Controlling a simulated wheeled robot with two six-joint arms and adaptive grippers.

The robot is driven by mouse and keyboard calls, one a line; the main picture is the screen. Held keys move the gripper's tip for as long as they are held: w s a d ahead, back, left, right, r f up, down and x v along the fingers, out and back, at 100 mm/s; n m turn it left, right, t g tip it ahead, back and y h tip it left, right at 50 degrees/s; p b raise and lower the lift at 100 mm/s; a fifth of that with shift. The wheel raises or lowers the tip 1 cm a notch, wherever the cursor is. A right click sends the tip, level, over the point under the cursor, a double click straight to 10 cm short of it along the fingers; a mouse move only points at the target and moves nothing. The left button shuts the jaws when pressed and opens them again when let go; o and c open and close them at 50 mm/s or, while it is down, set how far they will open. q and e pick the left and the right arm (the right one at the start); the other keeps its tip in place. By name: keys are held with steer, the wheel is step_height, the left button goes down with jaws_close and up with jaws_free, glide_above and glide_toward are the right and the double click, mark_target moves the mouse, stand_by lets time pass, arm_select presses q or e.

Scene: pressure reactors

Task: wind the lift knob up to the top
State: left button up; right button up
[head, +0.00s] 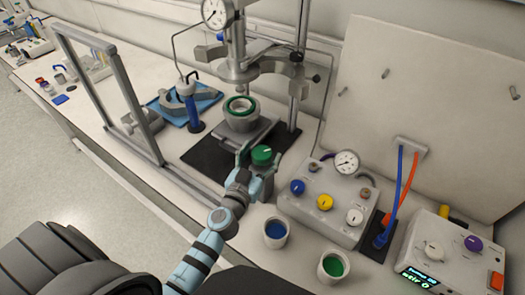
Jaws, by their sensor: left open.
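The green knob (262,155), which I take to be the lift knob, is at the front of the reactor stand and has a pale mark on its face. My left gripper (257,152) is open at the knob, with a finger along its left side; whether the fingers touch it I cannot tell. The reactor vessel (241,125), with a green ring at its mouth, sits on the lift platform below the reactor head (245,68). A gap shows between vessel and head. My right gripper is not in view.
A control box (325,205) with coloured knobs and a gauge stands right of my gripper. A blue-lined cup (275,232) and a green-lined cup (333,265) stand in front. A framed shield (125,95) and a blue tray (205,98) are left.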

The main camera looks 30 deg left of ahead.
arm_select(q)
steer(key=shift+w, duration=0.45)
steer(key=c, duration=1.2)
